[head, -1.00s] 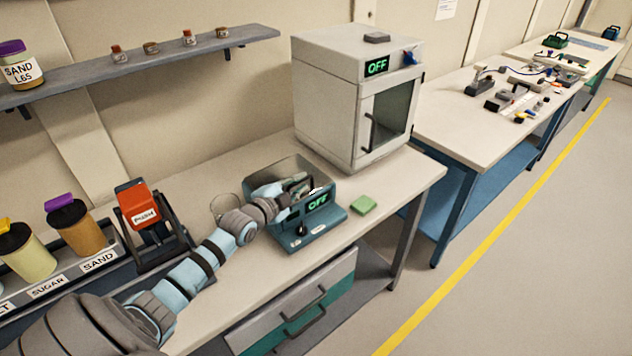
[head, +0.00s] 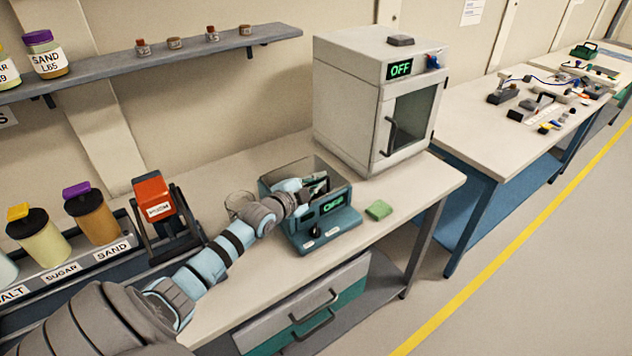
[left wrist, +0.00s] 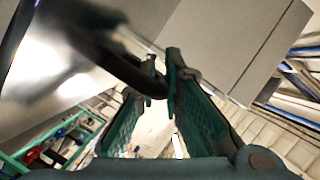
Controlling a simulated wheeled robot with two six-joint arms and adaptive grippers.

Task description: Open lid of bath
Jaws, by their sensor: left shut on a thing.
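The bath (head: 328,232) is a teal box with a green "OFF" display, standing on the bench left of the white oven. A grey panel (head: 280,175) shows at its back and left side; I cannot tell how far the lid is raised, as my arm and gripper cover part of it. My left gripper (head: 316,186) is over the bath's top. In the left wrist view its two teal-padded fingers (left wrist: 163,92) are closed on a dark bar, the lid handle (left wrist: 120,66). My right gripper is not in view.
A white oven (head: 350,105) stands close behind the bath to the right. A green sponge (head: 378,210) lies right of the bath. A glass beaker (head: 238,203) and a red-topped press (head: 153,197) stand to the left. A wall shelf (head: 110,75) runs above.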

